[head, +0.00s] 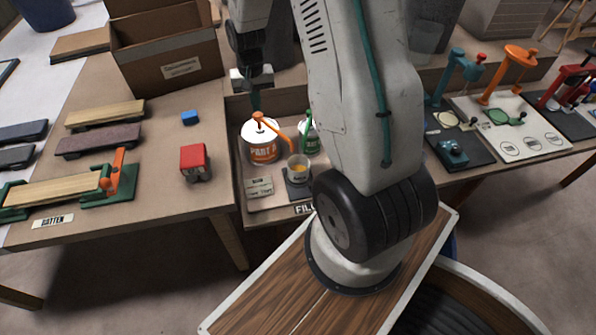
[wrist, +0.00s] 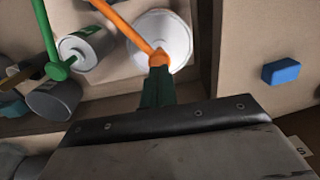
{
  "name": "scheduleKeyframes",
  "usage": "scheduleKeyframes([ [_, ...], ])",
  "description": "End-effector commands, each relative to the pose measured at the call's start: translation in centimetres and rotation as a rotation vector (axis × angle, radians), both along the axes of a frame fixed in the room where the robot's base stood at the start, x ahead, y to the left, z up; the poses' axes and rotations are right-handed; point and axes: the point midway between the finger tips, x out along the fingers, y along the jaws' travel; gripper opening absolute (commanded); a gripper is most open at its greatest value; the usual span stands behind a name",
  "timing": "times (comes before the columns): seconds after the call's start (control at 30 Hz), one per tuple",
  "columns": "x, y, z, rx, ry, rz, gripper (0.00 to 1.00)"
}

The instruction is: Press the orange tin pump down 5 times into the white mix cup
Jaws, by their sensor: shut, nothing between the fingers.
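The orange tin (head: 263,150), white-topped and labelled "PART", stands in the tray in the head view. Its orange pump (head: 259,116) has a spout reaching right and down toward the white mix cup (head: 298,172). Something yellow-orange shows inside the cup. My gripper (head: 255,102) is shut and empty, its green fingertips right over the pump head. In the wrist view the fingertips (wrist: 158,78) meet the orange pump head (wrist: 159,58) in the picture; I cannot tell whether they touch. The white tin lid (wrist: 178,38) lies beyond; the cup is out of this view.
A tin with a green pump (head: 309,137) stands right of the orange tin, partly hidden by my arm. A red block (head: 194,161) and a blue block (head: 189,117) lie on the bench to the left. A cardboard box (head: 170,62) stands behind.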

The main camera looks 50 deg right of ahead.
Motion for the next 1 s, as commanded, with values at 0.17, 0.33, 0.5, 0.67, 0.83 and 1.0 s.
scheduleKeyframes([
  [0.17, 0.0, 0.0, 0.0, 0.0, 0.0, 0.0, 0.0],
  [0.33, 0.0, 0.0, 0.0, 0.0, 0.0, 0.0, 0.0],
  [0.5, 0.1, 0.0, 1.1, 0.0, -0.002, 0.0, 0.0],
  [0.67, 0.1, 0.0, 2.7, -0.001, -0.003, 0.0, 0.0],
  [0.83, 0.1, 0.0, 4.5, -0.001, -0.003, 0.0, 0.0],
  [1.0, 0.1, 0.0, 5.7, 0.0, -0.002, 0.0, 0.0],
])
